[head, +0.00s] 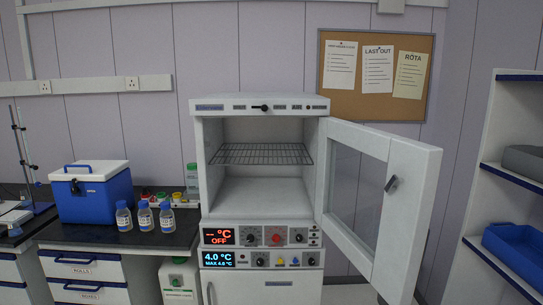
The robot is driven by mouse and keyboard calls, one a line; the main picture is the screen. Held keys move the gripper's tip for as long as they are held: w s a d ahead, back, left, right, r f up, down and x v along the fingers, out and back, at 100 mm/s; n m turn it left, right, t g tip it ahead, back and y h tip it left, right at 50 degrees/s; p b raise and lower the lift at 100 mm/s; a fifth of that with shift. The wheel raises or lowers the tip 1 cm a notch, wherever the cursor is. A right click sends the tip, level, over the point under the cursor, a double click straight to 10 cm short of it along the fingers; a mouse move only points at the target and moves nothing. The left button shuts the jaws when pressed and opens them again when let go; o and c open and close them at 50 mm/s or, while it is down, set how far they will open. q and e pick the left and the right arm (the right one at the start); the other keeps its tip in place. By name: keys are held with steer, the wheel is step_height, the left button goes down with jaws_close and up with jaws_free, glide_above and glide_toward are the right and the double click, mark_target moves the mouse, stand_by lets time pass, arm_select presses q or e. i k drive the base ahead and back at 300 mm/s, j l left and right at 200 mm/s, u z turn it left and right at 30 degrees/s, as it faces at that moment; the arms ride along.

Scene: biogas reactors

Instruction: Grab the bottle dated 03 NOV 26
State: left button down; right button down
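Three clear bottles with blue caps and pale labels stand upright in a row on the dark counter: a left bottle (124,217), a middle bottle (145,217) and a right bottle (167,218). The dates on their labels are too small to read, so I cannot tell which is dated 03 NOV 26. Neither of my grippers is in view.
A blue cool box (92,198) stands left of the bottles on the counter (110,236). Small coloured-cap containers (160,196) stand behind them. Right of them, a white incubator (258,190) has its door (375,200) wide open, its inside empty except a wire shelf (262,153).

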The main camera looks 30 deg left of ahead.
mark_target(167, 216)
steer(key=u, duration=1.75)
steer(key=i+j+z, duration=0.15)
steer(key=i+j, duration=0.3)
steer(key=i+j+z, duration=0.2)
steer(key=i+j, duration=0.3)
steer(key=i+j+z, duration=0.15)
steer(key=i+j, duration=0.25)
steer(key=j, duration=0.2)
